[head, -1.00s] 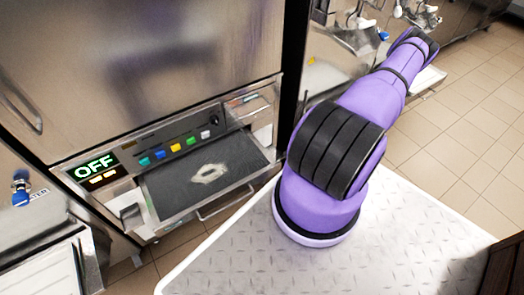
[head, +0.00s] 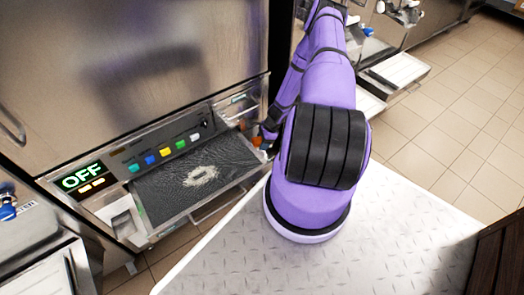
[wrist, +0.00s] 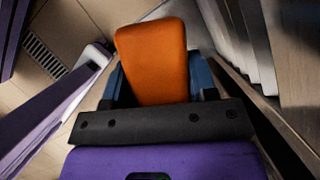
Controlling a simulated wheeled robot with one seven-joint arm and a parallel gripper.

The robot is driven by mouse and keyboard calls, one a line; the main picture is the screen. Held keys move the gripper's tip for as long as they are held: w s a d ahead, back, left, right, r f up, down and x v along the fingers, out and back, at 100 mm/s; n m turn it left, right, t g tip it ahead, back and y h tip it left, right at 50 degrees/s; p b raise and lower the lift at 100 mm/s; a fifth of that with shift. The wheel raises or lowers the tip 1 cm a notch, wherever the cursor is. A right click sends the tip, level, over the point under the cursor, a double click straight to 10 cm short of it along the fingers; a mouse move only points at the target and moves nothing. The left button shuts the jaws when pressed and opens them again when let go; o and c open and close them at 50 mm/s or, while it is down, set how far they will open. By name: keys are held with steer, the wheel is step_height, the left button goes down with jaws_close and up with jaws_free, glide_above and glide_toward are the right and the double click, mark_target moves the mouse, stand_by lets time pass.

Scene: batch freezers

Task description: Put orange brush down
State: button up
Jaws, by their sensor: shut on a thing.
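The orange brush (wrist: 155,55) fills the upper middle of the wrist view, between the two blue fingers of my gripper (wrist: 158,82). My gripper is shut on it. In the head view a small orange part of the brush (head: 257,141) shows beside the right end of the freezer's pull-out tray. My gripper (head: 268,128) is there at the end of my purple arm, mostly hidden by it. The brush looks held up in the air. What lies directly beneath it is hard to tell.
The freezer front has an OFF display (head: 82,177) and coloured buttons (head: 165,151). Its dark tray (head: 165,185) holds a pale smear and has a handle below. More machines with drip trays (head: 395,80) stand at the back right. Tiled floor (head: 450,130) is open at right.

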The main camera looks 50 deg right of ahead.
step_height(320, 180, down, 2)
steer(key=shift+f, duration=2.15)
steer(key=shift+w+f, duration=0.25)
steer(key=shift+f, duration=0.1)
steer(key=shift+f, duration=0.6)
steer(key=o, duration=1.2)
